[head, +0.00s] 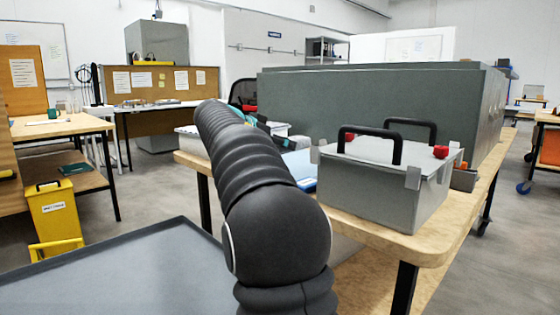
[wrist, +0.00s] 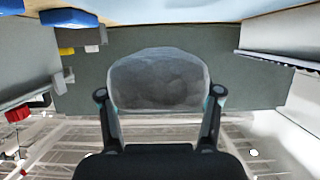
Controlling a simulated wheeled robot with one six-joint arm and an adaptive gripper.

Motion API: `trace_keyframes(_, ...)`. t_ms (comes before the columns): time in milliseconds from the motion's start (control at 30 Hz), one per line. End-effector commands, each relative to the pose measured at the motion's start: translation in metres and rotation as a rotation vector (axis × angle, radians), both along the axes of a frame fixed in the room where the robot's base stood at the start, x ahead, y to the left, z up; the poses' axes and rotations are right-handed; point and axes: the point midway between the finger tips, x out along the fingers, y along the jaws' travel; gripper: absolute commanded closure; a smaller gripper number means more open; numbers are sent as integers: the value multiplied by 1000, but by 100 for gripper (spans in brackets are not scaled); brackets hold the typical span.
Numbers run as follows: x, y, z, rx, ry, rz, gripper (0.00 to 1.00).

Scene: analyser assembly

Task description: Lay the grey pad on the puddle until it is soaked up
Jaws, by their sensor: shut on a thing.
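In the wrist view my gripper (wrist: 161,95) has its two fingers on either side of a rounded, dark grey, rough-surfaced thing, which looks like the grey pad (wrist: 158,78). The fingers are shut on its left and right edges. Beyond the pad lies a flat grey-green surface; I cannot tell whether they touch. I can make out no puddle in either view.
A grey case (head: 385,185) with black handles and red knobs stands on the wooden bench (head: 440,232) at the right. A large grey-green housing (head: 380,95) stands behind it. In the wrist view, blue pieces (wrist: 70,17) lie at upper left and pale walls flank both sides.

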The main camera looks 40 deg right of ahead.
Motion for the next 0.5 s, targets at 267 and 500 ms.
trace_keyframes(267,16,9,-13,-1,0,-1,76)
trace_keyframes(500,15,9,-43,0,3,-1,76)
